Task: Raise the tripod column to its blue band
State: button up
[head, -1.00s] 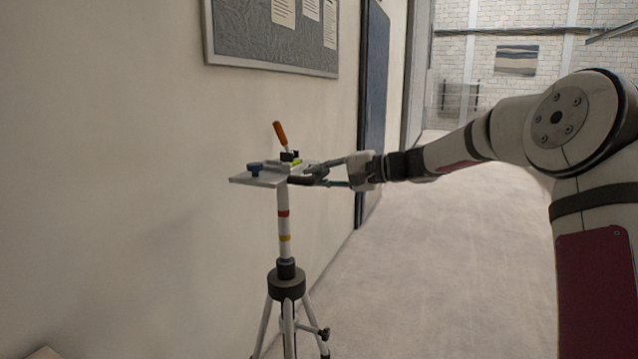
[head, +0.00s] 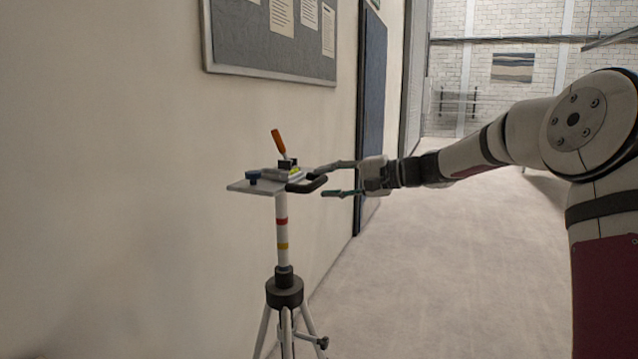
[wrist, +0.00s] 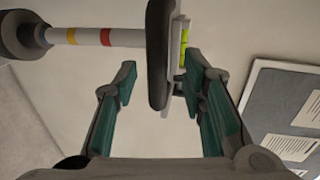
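The tripod (head: 284,291) stands near the wall with a white column (head: 282,233) rising from its dark collar. My gripper (head: 321,181) is open, level with the handle's outer end. In the wrist view the handle (wrist: 158,60) appears between the open fingers (wrist: 161,66), with gaps on both sides and no clear contact.
The wall with a notice board (head: 270,45) is close behind; floor to the right is clear.

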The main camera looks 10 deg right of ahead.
jog(key=v, duration=0.8)
jog(key=shift+d, duration=0.2)
jog(key=shift+s+r, duration=0.1)
jog(key=shift+s, duration=0.05)
jog(key=s+a+f+n+g+h, duration=0.25)
jog(key=s+a, duration=0.45)
jog(key=s, duration=0.4)
jog(key=s+a+f+n+g+h, duration=0.2)
jog(key=s+a+f+g+h, duration=0.15)
jog(key=s+a, duration=0.5)
jog(key=s+d+f+n+g+h, duration=0.1)
jog(key=s+d+f+h, duration=0.15)
jog(key=s, duration=0.65)
jog(key=s+d+f+n+h, duration=0.1)
jog(key=s+d+f+h, duration=0.15)
jog(key=s, duration=0.75)
jog(key=s+d+f+n+g+h, duration=0.1)
jog(key=s+d+f+h, duration=0.15)
jog(key=s, duration=0.65)
notch_tip(320, 180, up, 15)
jog(key=t+p, duration=0.3)
jog(key=p, duration=1.1)
jog(key=shift+d+r+y, duration=0.15)
jog(key=shift+d+y, duration=0.3)
